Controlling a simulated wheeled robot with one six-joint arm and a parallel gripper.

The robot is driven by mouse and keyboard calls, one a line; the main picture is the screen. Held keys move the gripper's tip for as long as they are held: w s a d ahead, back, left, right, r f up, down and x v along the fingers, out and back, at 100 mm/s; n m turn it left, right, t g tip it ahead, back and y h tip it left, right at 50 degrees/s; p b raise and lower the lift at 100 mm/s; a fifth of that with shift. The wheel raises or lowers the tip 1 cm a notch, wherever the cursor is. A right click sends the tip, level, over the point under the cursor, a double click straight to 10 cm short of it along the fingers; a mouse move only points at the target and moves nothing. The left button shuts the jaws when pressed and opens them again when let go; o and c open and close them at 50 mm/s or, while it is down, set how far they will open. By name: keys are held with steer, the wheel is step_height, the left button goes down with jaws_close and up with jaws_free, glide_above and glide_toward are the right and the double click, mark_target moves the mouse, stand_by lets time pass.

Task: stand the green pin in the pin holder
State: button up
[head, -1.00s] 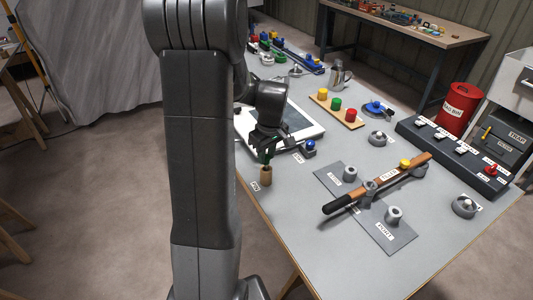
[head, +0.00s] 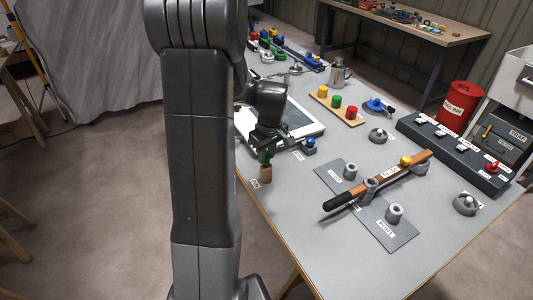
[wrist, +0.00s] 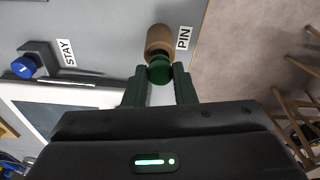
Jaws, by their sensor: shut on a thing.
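The pin holder (head: 265,175) is a small tan cylinder standing at the table's near left edge, beside a label reading PIN. It also shows in the wrist view (wrist: 159,38). The green pin (wrist: 160,69) shows as a round green head between my fingertips, right at the holder's near end in the wrist view. My gripper (head: 267,154) is shut on the green pin, just above the holder in the head view. The fingers hide part of the pin, and I cannot tell how far it sits inside the holder.
A blue-knobbed block (head: 309,144) labelled STAY and a white-framed panel (head: 312,130) lie close by. A board of coloured knobs (head: 338,109) stands further back. A grey plate (head: 393,232) with a long-handled bar (head: 385,178) lies to the right. Bare tabletop surrounds the holder's right side.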

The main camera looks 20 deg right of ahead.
steer(key=shift+f+b, duration=0.4)
steer(key=shift+f, duration=0.15)
steer(key=o, duration=1.5)
steer(key=shift+c, duration=0.2)
steer(key=shift+r+p, duration=2.85)
steer(key=shift+r, duration=1.2)
steer(key=shift+f, duration=0.2)
